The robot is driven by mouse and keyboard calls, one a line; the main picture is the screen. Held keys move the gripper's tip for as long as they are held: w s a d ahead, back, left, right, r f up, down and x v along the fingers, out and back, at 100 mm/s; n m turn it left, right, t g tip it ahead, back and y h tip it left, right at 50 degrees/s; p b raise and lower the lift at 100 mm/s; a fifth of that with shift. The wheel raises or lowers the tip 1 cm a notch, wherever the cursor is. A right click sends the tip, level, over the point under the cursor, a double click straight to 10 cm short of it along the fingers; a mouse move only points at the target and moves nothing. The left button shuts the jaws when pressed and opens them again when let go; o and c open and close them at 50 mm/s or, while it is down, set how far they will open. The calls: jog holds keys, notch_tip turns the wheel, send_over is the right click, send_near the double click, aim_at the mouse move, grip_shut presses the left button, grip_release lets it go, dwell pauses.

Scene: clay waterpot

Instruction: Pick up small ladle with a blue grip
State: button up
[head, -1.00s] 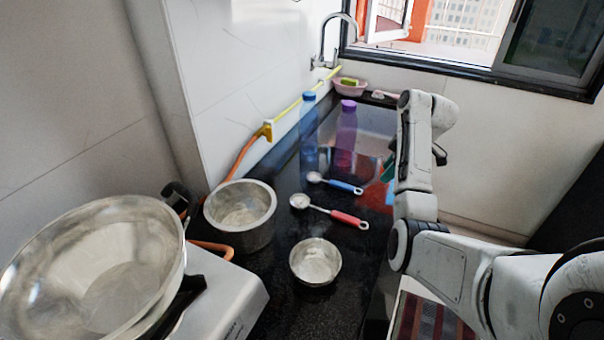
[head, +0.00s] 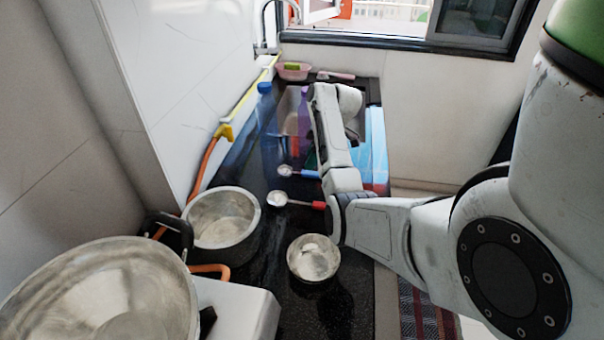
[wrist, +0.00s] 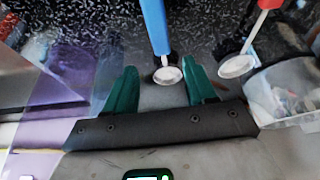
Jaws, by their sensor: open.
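The small ladle with a blue grip (head: 286,171) lies on the black counter; the arm covers the end of its grip in the head view. In the wrist view its metal bowl (wrist: 168,75) and blue grip (wrist: 154,25) appear between the green fingers of my gripper (wrist: 162,76). My gripper is open, with nothing held. How far the fingers are above the ladle, I cannot tell. In the head view my gripper is mostly hidden behind my arm.
A similar ladle with a red grip (head: 277,198) lies beside it, nearer. A metal bowl (head: 313,257), a pot (head: 222,218) and a large pan (head: 95,285) stand closer.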

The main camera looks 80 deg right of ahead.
aim_at(303, 172)
jog(key=shift+a+p+x, duration=0.2)
jog(key=shift+p+x, duration=0.1)
jog(key=shift+x, duration=2.35)
grip_shut()
